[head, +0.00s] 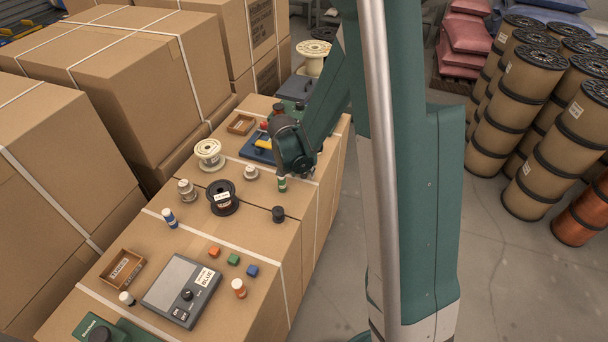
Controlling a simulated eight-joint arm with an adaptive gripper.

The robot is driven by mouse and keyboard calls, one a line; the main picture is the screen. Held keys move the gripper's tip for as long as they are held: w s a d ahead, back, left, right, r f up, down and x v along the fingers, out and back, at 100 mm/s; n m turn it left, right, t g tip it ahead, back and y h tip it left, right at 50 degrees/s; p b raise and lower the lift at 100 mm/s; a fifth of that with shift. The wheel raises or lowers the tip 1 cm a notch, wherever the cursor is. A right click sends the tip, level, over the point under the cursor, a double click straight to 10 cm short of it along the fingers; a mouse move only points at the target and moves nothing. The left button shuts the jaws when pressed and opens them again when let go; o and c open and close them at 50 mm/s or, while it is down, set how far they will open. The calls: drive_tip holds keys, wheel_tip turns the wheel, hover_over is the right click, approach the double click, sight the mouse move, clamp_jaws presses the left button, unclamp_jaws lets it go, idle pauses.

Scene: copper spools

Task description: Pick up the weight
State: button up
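A silvery knobbed piece (187,190), which looks like a metal weight, stands upright on the cardboard-box surface, left of a black spool. A small dark cylinder (278,214) stands near the right edge; I cannot tell if it is also a weight. My gripper (290,165) is at the end of the green arm, over the far right part of the boxes, right of and beyond the silvery piece and apart from it. Its fingers are dark and partly hidden, so their opening does not show. A small green-labelled bottle (282,184) is close below it.
A black spool (222,198), cream spool (208,152) and small pale spool-like piece (251,172) stand nearby. A grey device (181,291), coloured cubes (233,259) and a wooden tray (122,269) are nearer. Tall boxes (110,90) wall the left side.

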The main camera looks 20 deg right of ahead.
sight(303, 173)
drive_tip(key=c, duration=0.9)
drive_tip(key=shift+r, duration=0.1)
drive_tip(key=shift+r+p, duration=1.05)
drive_tip(key=shift+r, duration=3.9)
